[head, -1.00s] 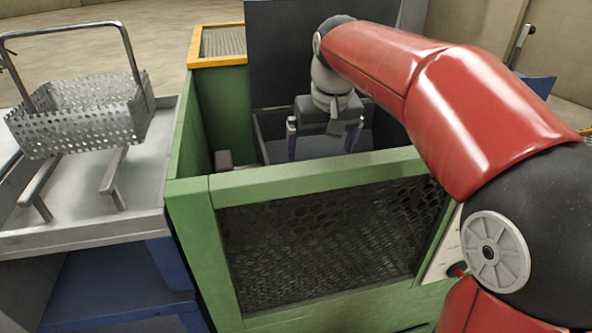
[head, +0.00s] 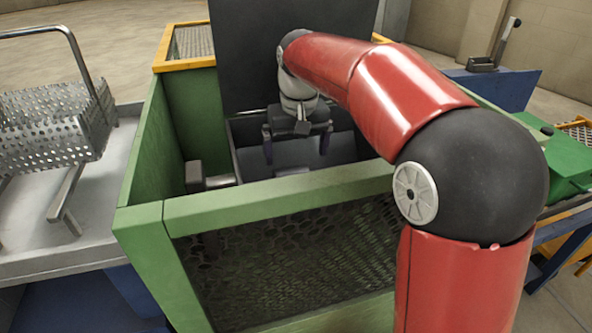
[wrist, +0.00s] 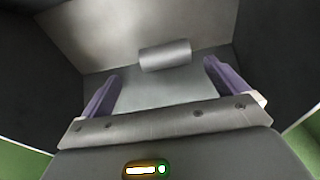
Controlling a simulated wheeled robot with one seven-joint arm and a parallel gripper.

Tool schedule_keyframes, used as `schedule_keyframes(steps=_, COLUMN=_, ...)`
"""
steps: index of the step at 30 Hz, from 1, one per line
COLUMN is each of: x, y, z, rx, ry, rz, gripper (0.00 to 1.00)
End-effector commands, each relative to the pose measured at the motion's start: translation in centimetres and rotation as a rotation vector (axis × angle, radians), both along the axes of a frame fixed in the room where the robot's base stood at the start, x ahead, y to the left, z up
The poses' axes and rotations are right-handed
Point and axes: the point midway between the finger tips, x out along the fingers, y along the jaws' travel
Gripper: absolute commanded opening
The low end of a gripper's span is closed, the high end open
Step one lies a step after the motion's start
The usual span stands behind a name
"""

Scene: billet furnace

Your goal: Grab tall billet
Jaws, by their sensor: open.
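A short grey metal cylinder, which looks like a billet (wrist: 165,55), shows in the wrist view just beyond the fingertips, near the middle of the gap. It appears to lie on its side on the floor of a grey bin (wrist: 160,92). Whether it is the tall one I cannot tell. In the head view a small grey piece (head: 292,172) shows below my gripper, partly cut off by the green front rail. My gripper (head: 297,153) points down into the bin, open and empty. Its two purple fingers stand apart, also in the wrist view (wrist: 162,72).
The green frame (head: 290,198) with mesh front surrounds the bin. A dark upright panel (head: 240,60) stands behind it. Grey blocks (head: 194,176) sit left of the bin. A perforated basket (head: 50,125) rests on the left table. A green unit (head: 565,160) stands at right.

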Motion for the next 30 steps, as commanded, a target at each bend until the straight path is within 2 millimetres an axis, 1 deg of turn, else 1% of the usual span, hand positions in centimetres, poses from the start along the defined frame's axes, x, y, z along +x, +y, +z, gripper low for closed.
schedule_keyframes(steps=1, x=0.0, y=0.1, z=-0.7, rx=-0.001, ry=0.004, rz=0.001, gripper=0.98)
schedule_keyframes(steps=8, x=0.7, y=0.6, z=-3.3, rx=-0.001, ry=0.004, rz=0.002, gripper=0.98)
schedule_keyframes(steps=12, x=1.3, y=1.1, z=-5.4, rx=-0.001, ry=0.004, rz=0.001, gripper=0.98)
schedule_keyframes(steps=15, x=1.4, y=1.1, z=-6.5, rx=-0.001, ry=0.002, rz=0.000, gripper=0.98)
schedule_keyframes(steps=18, x=1.5, y=1.1, z=-6.9, rx=0.000, ry=0.001, rz=0.000, gripper=0.98)
schedule_keyframes(steps=24, x=1.5, y=1.1, z=-7.0, rx=0.000, ry=0.000, rz=0.000, gripper=0.98)
schedule_keyframes(steps=30, x=1.5, y=1.1, z=-6.9, rx=0.000, ry=0.000, rz=0.000, gripper=0.72)
